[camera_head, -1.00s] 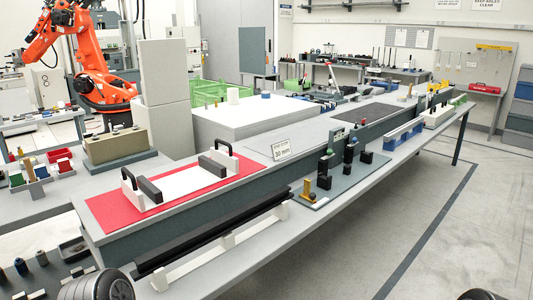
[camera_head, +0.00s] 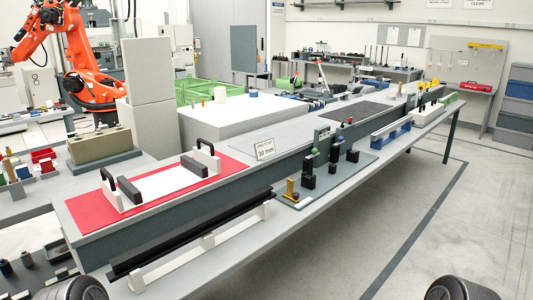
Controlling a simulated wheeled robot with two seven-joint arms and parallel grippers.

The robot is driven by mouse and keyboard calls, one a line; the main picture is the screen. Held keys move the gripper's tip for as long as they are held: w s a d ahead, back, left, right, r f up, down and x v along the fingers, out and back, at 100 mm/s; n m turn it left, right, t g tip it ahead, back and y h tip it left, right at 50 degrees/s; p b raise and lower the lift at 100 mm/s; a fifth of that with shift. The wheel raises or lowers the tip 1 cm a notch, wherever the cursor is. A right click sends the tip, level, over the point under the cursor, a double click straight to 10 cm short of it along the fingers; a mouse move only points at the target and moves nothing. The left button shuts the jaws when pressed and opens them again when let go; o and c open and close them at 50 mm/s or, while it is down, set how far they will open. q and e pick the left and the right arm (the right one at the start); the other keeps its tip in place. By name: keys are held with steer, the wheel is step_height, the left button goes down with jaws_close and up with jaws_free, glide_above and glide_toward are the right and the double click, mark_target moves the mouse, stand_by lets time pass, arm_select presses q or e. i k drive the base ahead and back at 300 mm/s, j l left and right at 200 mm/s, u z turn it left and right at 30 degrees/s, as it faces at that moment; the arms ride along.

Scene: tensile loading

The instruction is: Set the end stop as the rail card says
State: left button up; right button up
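The card (camera_head: 264,149) stands on the grey bench top and reads "END STOP 30 mm". A long black rail (camera_head: 190,239) on white supports lies along the bench's front ledge. A yellow bracket (camera_head: 291,191) and several black posts (camera_head: 308,176) with coloured tops stand on a grey plate right of the rail. I cannot tell which part is the end stop. Neither gripper shows; only dark round parts of my arms show at the bottom left and bottom right edges.
A red mat (camera_head: 86,211) carries a white plate (camera_head: 160,183) with black handles. A blue block (camera_head: 391,131) lies farther along the ledge. A tan block (camera_head: 100,145) sits on a dark base at left. Open floor (camera_head: 400,220) lies right of the bench.

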mark_target(294, 197)
steer(key=u, duration=0.35)
steer(key=i+l+u, duration=0.15)
steer(key=l+u, duration=0.2)
steer(key=i+l+u, duration=0.1)
steer(key=l+u, duration=0.2)
steer(key=i+l+u, duration=0.1)
steer(key=l+u, duration=0.25)
steer(key=i+l+u, duration=0.2)
steer(key=l, duration=1.3)
steer(key=k, duration=0.1)
